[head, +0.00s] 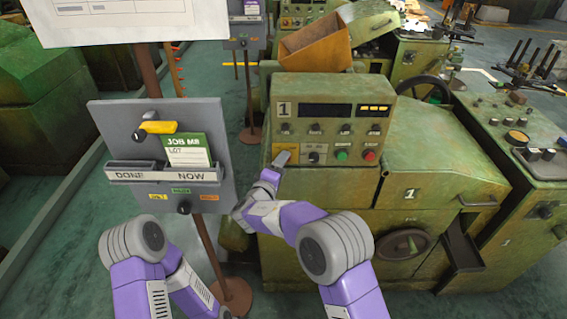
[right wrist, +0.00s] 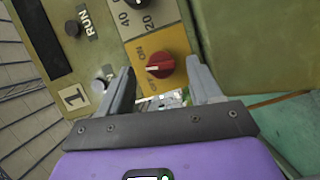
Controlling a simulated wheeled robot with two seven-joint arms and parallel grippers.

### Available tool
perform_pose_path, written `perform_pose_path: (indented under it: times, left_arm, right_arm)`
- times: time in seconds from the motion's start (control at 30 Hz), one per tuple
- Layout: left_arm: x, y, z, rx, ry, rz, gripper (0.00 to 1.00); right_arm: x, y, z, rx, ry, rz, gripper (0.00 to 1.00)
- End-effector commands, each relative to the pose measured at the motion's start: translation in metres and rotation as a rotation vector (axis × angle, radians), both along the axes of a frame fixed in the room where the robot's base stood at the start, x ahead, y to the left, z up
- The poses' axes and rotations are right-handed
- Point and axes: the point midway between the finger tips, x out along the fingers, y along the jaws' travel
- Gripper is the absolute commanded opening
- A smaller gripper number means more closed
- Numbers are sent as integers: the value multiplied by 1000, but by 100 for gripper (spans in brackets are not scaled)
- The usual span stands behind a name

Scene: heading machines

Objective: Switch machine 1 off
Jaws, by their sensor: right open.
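Machine 1 (head: 430,165) is green, with a control panel (head: 330,115) and a "1" plate (head: 284,109). In the right wrist view, a red knob (right wrist: 166,65) sits on a yellow plate marked ON and OFF. A white mark on the knob faces left in that view; I cannot tell which label it is on. My right gripper (right wrist: 158,82) is open, with its fingertips on either side of the knob, apart from it as far as I can see. In the head view, my right gripper (head: 279,168) is at the panel's lower left and hides the knob. My left gripper is not in view.
A grey board (head: 130,110) with a yellow-handled item and a job card (head: 187,150) stands on a post at the left. Green (head: 342,154) and red (head: 369,155) buttons are on the panel.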

Motion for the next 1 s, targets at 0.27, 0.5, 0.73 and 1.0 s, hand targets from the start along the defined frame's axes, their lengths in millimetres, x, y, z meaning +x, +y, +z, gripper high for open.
perform_pose_path:
  times: [0.27,0.5,0.73,1.0]
  left_arm:
    - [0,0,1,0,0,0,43]
    - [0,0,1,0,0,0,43]
    - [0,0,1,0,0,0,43]
    - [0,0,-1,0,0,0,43]
  right_arm:
    - [17,-7,-2,0,2,1,64]
    - [17,-7,-2,-1,3,2,58]
    - [17,-7,-2,-1,3,2,22]
    - [17,-7,-3,-9,2,1,8]
